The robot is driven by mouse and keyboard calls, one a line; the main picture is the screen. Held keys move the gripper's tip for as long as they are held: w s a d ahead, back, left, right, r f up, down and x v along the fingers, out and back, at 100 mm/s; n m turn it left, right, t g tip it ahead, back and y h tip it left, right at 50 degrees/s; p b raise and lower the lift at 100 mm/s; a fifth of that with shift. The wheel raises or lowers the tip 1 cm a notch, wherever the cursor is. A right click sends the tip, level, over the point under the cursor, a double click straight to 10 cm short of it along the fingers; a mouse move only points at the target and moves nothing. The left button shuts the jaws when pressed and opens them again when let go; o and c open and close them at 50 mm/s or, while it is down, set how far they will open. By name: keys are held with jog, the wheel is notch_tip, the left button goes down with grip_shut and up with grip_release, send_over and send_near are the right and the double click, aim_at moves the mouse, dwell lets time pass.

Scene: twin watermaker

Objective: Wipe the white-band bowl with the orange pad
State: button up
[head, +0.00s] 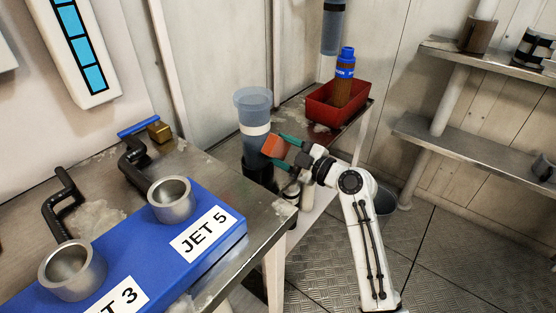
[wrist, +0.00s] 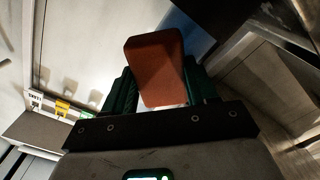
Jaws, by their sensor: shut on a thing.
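The white-band bowl (head: 253,103) is a tall translucent blue filter-like housing with a white band around its middle. It stands upright at the back edge of the metal bench, above a black base. My gripper (head: 281,150), with green fingers, is shut on the orange pad (head: 274,146) just right of the bowl, below its band. Whether the pad touches the bowl cannot be told. In the wrist view the orange pad (wrist: 156,68) sticks out between the fingers and covers much of the view. A blue surface behind it, perhaps the bowl, is partly hidden.
A red bin (head: 322,109) with a blue-capped brown bottle (head: 343,80) stands behind my gripper. Another blue housing (head: 333,28) hangs above it. Shelves (head: 470,150) are at right.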

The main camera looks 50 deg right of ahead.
aim_at(273, 157)
jog(key=shift+d, duration=0.25)
jog(key=shift+w+b, duration=0.1)
jog(key=shift+b, duration=0.35)
jog(key=a, duration=0.4)
jog(key=shift+s+f+b, duration=0.1)
jog(key=shift+s+b, duration=0.25)
jog(key=shift+s, duration=0.35)
jog(key=shift+s+d+b, duration=0.1)
jog(key=shift+s+b, duration=0.8)
jog(key=shift+s, duration=1.35)
